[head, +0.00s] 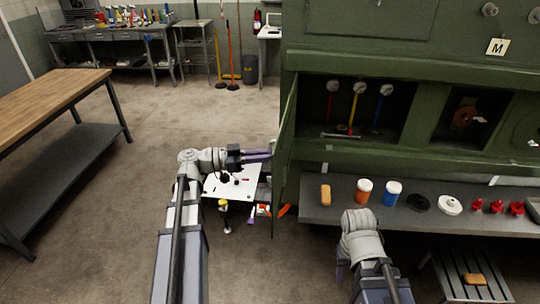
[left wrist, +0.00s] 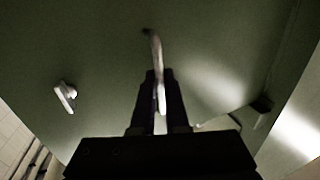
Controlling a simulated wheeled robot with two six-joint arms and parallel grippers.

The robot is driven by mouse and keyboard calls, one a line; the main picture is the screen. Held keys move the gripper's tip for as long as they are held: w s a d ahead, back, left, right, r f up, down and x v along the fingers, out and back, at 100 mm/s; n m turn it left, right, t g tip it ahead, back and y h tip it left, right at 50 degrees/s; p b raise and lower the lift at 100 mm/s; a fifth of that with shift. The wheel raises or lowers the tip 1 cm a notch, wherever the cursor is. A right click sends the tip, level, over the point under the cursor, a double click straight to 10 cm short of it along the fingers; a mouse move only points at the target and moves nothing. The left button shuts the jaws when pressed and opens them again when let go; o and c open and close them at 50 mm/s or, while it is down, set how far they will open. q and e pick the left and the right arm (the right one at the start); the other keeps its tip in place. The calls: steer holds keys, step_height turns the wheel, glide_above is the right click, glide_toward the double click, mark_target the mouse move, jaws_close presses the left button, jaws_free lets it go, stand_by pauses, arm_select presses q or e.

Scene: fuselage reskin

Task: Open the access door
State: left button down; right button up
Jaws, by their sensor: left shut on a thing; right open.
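The access door (head: 287,150) is a green panel at the left edge of the fuselage bay. It stands swung out from the green fuselage (head: 420,55), nearly edge-on in the head view. My left gripper (head: 262,154) is at the door's left face. The left wrist view shows the left gripper (left wrist: 158,98) shut on a pale curved handle (left wrist: 154,48) on the door's dark green face (left wrist: 215,50). A second pale latch (left wrist: 66,97) sits left of it. My right gripper (head: 341,271) is low, in front of the shelf, partly hidden by its own wrist, and open.
The open bay (head: 350,110) holds red, yellow and blue gauge-like parts. A grey shelf (head: 320,216) below carries a sponge, jars, and red parts. A white-topped cart (head: 215,187) stands under my left arm. A wooden bench (head: 60,95) is at left; floor between is clear.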

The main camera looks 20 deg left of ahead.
arm_select(q)
steer(key=c, duration=1.2)
jaws_free()
steer(key=shift+w, duration=0.2)
steer(key=v, duration=0.8)
